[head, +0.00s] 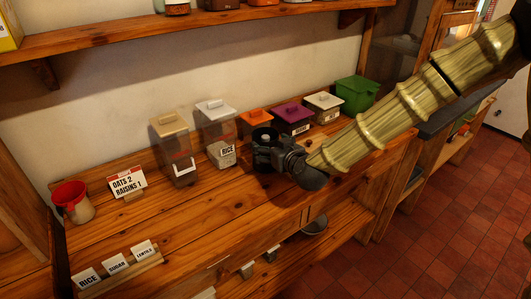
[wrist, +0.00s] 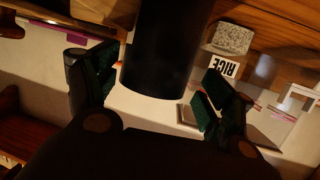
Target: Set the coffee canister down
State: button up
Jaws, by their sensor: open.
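The coffee canister, a dark cylinder, shows in the wrist view (wrist: 165,48) between the two fingers of my gripper (wrist: 158,75). The fingers are open, one on each side of it, with narrow gaps visible. In the head view, my gripper (head: 265,156) is low over the wooden counter, in front of the orange-lidded container. The canister's dark round top (head: 265,135) shows just behind the gripper, and the rest of it is mostly hidden. Its base is hidden, so I cannot tell fully how it meets the counter.
Left of my gripper stand the white-lidded rice container (head: 215,130) and a tan-lidded clear container (head: 173,150). Orange-lidded (head: 256,118), purple-lidded (head: 292,115) and cream-lidded (head: 323,104) containers stand behind.

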jog(key=p+x, duration=0.1)
jog(key=x, duration=0.2)
jog(key=shift+w+d+f, duration=0.1)
jog(key=shift+w, duration=0.1)
jog(key=shift+p+x, duration=0.35)
jog(key=shift+x, duration=0.5)
jog(key=c, duration=1.3)
